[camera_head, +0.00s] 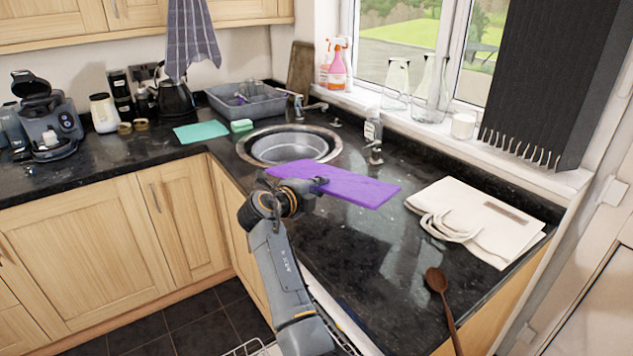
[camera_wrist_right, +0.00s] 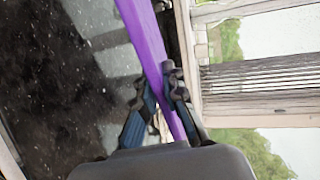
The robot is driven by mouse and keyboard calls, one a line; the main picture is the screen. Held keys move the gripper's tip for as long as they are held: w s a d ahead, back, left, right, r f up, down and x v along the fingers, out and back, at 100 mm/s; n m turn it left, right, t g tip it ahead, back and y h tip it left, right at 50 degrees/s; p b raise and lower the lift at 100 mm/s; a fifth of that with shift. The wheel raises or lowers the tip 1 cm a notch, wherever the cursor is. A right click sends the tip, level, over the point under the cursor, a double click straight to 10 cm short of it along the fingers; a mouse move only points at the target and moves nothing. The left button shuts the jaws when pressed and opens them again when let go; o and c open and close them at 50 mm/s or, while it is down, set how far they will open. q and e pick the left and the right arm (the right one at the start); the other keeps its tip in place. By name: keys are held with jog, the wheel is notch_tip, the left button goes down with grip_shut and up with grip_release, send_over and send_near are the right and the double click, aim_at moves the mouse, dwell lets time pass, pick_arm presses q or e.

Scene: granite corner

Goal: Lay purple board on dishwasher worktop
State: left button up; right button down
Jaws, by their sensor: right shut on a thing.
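The purple board (camera_head: 345,186) is a flat rectangle held roughly level above the black worktop (camera_head: 375,265), right of the sink. My right gripper (camera_head: 318,186) is shut on the board's left part. In the right wrist view the board (camera_wrist_right: 150,50) runs edge-on between the two fingers (camera_wrist_right: 160,98), with dark worktop to its left. The board appears apart from the worktop, though the exact gap is hard to judge. The board hides part of the worktop behind it. My left gripper is not in view.
A folded cream bag (camera_head: 490,225) lies on the worktop at right, with a wooden spoon (camera_head: 438,285) in front of it. The round sink (camera_head: 330,150), tap (camera_head: 375,152) and soap bottle (camera_head: 373,125) stand behind the board. Bare worktop lies between board and spoon.

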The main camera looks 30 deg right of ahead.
jog(key=shift+h, duration=0.4)
jog(key=f, duration=0.2)
jog(key=d+f, duration=0.1)
jog(key=f, duration=0.1)
jog(key=d+f+b, duration=0.1)
jog(key=f, duration=0.1)
jog(key=shift+w+d+f, duration=0.1)
jog(key=shift+w+d, duration=0.05)
jog(key=shift+d, duration=0.1)
jog(key=shift+d+f+b, duration=0.15)
jog(key=shift+f+b, duration=0.6)
jog(key=shift+b, duration=0.05)
notch_tip(320, 180, down, 2)
jog(key=b, duration=0.5)
jog(key=shift+f, duration=0.1)
jog(key=c, duration=1)
grip_release()
jog(key=shift+f, duration=0.1)
